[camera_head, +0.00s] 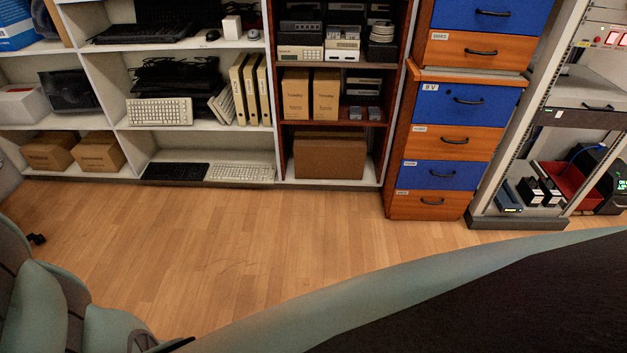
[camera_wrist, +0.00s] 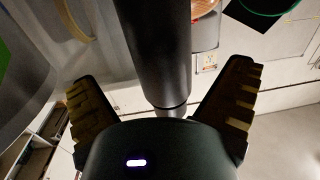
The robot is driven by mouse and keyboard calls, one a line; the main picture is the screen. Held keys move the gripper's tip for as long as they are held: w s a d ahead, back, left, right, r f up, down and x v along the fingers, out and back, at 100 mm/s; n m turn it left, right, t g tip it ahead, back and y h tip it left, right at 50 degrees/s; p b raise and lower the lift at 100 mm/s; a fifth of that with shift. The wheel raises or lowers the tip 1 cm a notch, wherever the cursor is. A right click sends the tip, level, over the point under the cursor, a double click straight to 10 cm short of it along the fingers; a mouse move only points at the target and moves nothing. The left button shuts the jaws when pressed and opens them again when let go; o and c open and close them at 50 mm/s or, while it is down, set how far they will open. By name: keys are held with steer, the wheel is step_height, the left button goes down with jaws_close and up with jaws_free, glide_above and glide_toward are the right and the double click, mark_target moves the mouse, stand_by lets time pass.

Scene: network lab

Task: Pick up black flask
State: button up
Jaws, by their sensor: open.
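A black cylinder, which looks like the black flask (camera_wrist: 155,45), runs down from the top middle of the wrist view. Its lower end narrows to a greyish part just above the dark body of my gripper. My gripper (camera_wrist: 164,78) is open, with one ridged finger on each side of the flask. Gaps show between the flask and both fingers. The flask's upper end is cut off by the picture's edge. I see neither the flask nor my gripper in the head view.
In the wrist view, a pale surface with a green-rimmed round thing (camera_wrist: 255,8) lies beyond the right finger. The head view shows shelves (camera_head: 228,172), blue and orange drawers (camera_head: 455,145), an equipment rack (camera_head: 515,220) and clear wooden floor (camera_head: 220,240). Greenish padded shapes (camera_head: 60,300) stand at lower left.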

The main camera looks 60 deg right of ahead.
steer(key=shift+x, duration=2)
steer(key=shift+a+f, duration=0.1)
steer(key=c, duration=1.4)
steer(key=shift+s+r, duration=0.1)
steer(key=shift+r, duration=0.15)
steer(key=shift+s+d+r+p, duration=0.25)
steer(key=shift+s+d+r, duration=0.5)
steer(key=shift+s+d, duration=1.1)
steer(key=shift+s+d+r+p, duration=0.3)
steer(key=shift+s+d+r, duration=0.6)
steer(key=shift+s, duration=1.7)
steer(key=shift+s+d+r+p, duration=0.25)
steer(key=shift+s+d+r, duration=0.4)
steer(key=shift+s+d, duration=1.25)
steer(key=shift+s+a, duration=0.3)
steer(key=shift+s, duration=0.05)
